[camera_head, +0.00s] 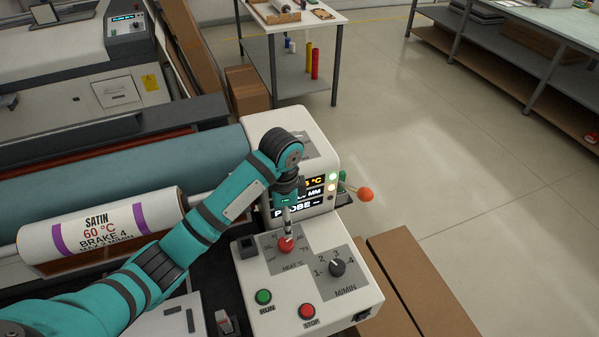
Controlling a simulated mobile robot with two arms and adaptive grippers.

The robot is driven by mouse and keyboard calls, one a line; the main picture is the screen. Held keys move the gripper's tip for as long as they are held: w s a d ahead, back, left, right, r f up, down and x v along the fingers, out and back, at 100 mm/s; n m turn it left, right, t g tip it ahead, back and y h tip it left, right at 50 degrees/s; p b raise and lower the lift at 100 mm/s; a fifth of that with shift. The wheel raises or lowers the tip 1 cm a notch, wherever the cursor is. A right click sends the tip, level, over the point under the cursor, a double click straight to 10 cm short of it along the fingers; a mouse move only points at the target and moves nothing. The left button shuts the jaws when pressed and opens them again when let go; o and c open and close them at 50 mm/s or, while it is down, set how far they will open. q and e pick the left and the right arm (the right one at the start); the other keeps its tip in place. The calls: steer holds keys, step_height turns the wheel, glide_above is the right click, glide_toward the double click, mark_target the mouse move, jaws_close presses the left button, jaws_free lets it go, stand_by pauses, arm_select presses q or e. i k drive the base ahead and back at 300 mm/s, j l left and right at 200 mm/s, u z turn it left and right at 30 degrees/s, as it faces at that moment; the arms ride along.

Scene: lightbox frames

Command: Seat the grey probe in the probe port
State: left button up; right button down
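My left gripper (288,232) points down over the control panel, with its tips at the red HEAT knob (287,245). I cannot tell whether the fingers are closed on the knob or just above it. I cannot make out the grey probe or the probe port; my arm hides part of the machine. The display (316,192) behind the gripper shows a line reading PROBE, partly covered by my wrist. My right gripper is not in view.
The white control panel (262,318) also has a black M/MIN knob (337,267), a green RUN button (263,296) and a red STOP button (307,311). An orange-balled lever (365,194) sticks out on the right. A labelled SATIN roll (105,226) lies left. Open floor (450,130) is right.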

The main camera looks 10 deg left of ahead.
mark_target(246, 260)
steer(key=k, duration=1.5)
